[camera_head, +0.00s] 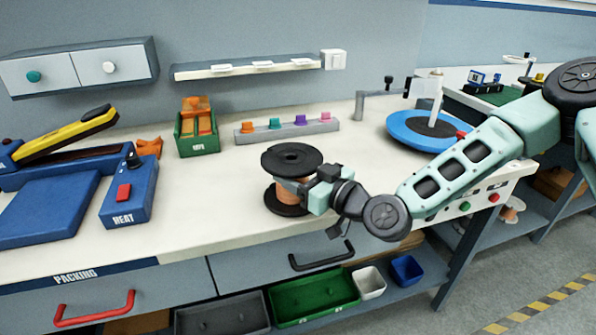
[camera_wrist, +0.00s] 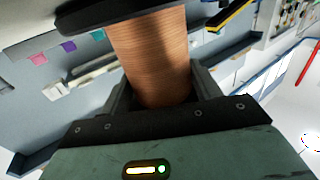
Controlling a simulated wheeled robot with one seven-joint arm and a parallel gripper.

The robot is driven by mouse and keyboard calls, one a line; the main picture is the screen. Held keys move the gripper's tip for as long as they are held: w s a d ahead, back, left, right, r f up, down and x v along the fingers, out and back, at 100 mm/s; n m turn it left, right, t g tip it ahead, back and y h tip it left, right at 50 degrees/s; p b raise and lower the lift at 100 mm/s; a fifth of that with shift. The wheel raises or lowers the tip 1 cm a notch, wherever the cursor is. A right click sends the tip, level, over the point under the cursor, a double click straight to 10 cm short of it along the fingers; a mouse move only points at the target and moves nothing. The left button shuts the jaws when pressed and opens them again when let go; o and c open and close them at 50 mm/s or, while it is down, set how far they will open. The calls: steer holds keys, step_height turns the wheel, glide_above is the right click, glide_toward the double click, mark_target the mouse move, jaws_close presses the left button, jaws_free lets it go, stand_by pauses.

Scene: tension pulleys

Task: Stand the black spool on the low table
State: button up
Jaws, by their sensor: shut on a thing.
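The black spool (camera_head: 291,159) has two black flanges and a copper-coloured winding between them. It is upright, over the front part of the bench top in the head view; I cannot tell whether its lower flange touches the surface. My gripper (camera_head: 297,189) comes from the right and is shut on the winding between the flanges. In the wrist view the copper winding of the spool (camera_wrist: 153,55) stands between the fingers of my gripper (camera_wrist: 160,97), with one dark flange at the top. I cannot make out a separate low table.
The white bench (camera_head: 215,215) has a blue heat sealer (camera_head: 130,195) at left, a green box (camera_head: 198,146), a rack of coloured pegs (camera_head: 286,131) behind, and a blue disc with a post (camera_head: 425,130) at right. Bins (camera_head: 315,295) sit below. Floor shows at lower right.

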steer(key=shift+r, duration=0.1)
steer(key=o, duration=1.6)
steer(key=shift+f, duration=0.2)
steer(key=shift+f, duration=0.1)
